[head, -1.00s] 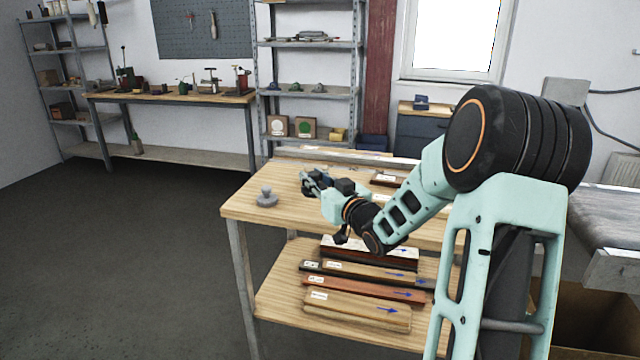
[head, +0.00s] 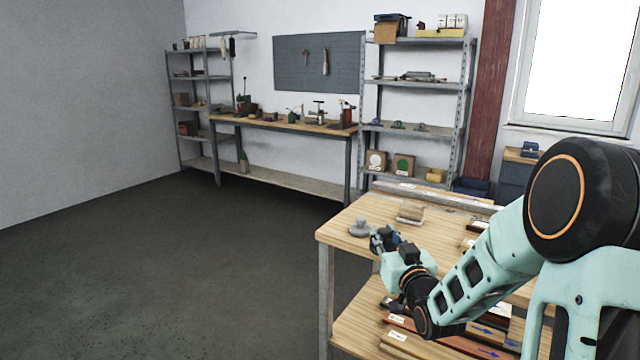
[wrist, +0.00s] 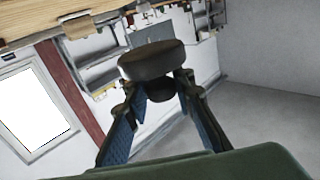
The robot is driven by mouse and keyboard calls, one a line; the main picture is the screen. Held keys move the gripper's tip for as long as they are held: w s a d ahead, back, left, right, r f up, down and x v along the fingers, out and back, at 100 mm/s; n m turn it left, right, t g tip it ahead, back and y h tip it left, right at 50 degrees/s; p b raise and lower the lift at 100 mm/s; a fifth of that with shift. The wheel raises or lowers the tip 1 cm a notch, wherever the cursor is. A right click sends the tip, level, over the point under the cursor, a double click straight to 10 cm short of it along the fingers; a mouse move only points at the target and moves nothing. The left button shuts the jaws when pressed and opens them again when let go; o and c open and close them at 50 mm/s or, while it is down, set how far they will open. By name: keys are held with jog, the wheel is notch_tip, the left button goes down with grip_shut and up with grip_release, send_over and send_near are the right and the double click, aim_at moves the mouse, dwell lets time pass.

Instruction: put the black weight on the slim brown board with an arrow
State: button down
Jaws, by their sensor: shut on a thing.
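My gripper (head: 376,240) is over the left end of the wooden table and shut on a dark, near-black weight. In the wrist view the weight (wrist: 152,60) has a wide round disc, with its knob between the fingertips (wrist: 160,92); it looks held clear of the table. A slim reddish-brown board (head: 456,343) lies on the lower shelf among other boards with blue arrows, partly hidden by my arm.
The wooden table (head: 340,236) has a brown block (head: 410,213) behind my gripper. My arm covers much of its right side. A workbench (head: 290,125) and a metal shelf rack (head: 420,130) stand along the back wall. The floor at left is clear.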

jog(key=s+a+f+m+h, duration=0.2)
jog(key=s+a+f+h, duration=0.15)
jog(key=s, duration=0.25)
notch_tip(320, 180, up, 17)
jog(key=p, duration=1.7)
jog(key=shift+d+f+y, duration=0.2)
jog(key=shift+d+y, duration=0.05)
jog(key=shift+y, duration=0.2)
jog(key=shift+w, duration=0.15)
